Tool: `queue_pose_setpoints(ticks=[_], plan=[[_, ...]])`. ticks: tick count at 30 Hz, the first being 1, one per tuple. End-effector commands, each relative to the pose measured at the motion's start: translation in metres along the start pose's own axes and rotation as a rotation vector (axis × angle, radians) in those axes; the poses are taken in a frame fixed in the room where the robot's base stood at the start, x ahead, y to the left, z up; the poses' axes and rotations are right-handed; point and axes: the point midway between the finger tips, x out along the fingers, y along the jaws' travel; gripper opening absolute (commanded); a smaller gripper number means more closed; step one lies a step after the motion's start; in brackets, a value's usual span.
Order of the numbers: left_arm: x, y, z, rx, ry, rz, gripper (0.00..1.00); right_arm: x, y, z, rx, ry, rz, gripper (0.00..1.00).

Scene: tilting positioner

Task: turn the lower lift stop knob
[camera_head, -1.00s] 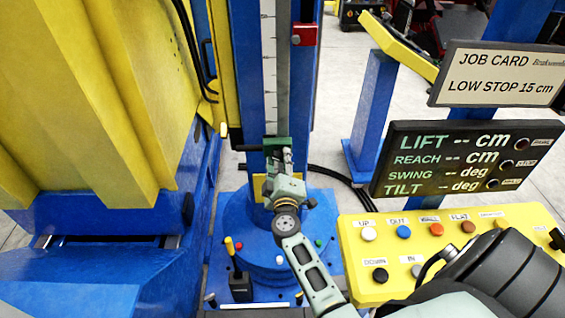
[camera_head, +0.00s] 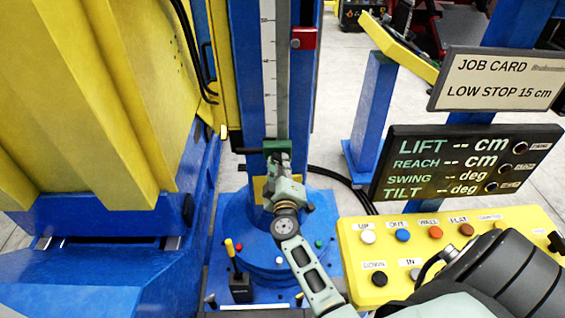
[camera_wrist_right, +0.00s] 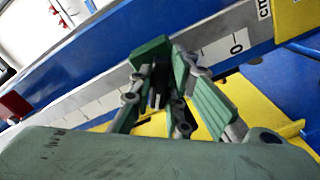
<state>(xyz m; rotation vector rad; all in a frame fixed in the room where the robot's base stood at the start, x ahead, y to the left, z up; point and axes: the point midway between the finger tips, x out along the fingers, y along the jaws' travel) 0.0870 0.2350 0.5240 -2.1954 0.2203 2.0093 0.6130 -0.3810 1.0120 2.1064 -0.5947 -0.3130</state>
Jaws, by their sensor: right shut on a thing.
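The lower lift stop is a green block (camera_head: 277,145) low on the blue mast's scale, with a dark bar sticking out to its left. My right gripper (camera_head: 279,160) is at the front of this block, shut on its knob. The knob is mostly hidden by the fingers in the head view. In the right wrist view, a dark piece, likely the knob (camera_wrist_right: 158,96), shows between the fingers, with green behind it near the scale's 0 mark. My left gripper is not in view.
A red stop (camera_head: 304,38) sits higher on the mast. A yellow button panel (camera_head: 345,235) and a dark readout board (camera_head: 385,160) stand to the right. The job card (camera_head: 440,95) reads LOW STOP 15 cm. A large yellow and blue structure (camera_head: 100,100) fills the left.

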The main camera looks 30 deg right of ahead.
Motion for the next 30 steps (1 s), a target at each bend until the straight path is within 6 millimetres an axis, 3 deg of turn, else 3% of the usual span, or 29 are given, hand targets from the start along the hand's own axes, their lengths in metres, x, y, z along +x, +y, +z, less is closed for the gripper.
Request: queue_pose_setpoints(ticks=[12, 30], plan=[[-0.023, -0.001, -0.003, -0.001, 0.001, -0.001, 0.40, -0.001, -0.003, -0.002, 0.363, -0.001, -0.005, 0.00], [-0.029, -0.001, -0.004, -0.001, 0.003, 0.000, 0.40, -0.001, -0.007, -0.002, 0.935, -0.004, -0.006, 0.00]])
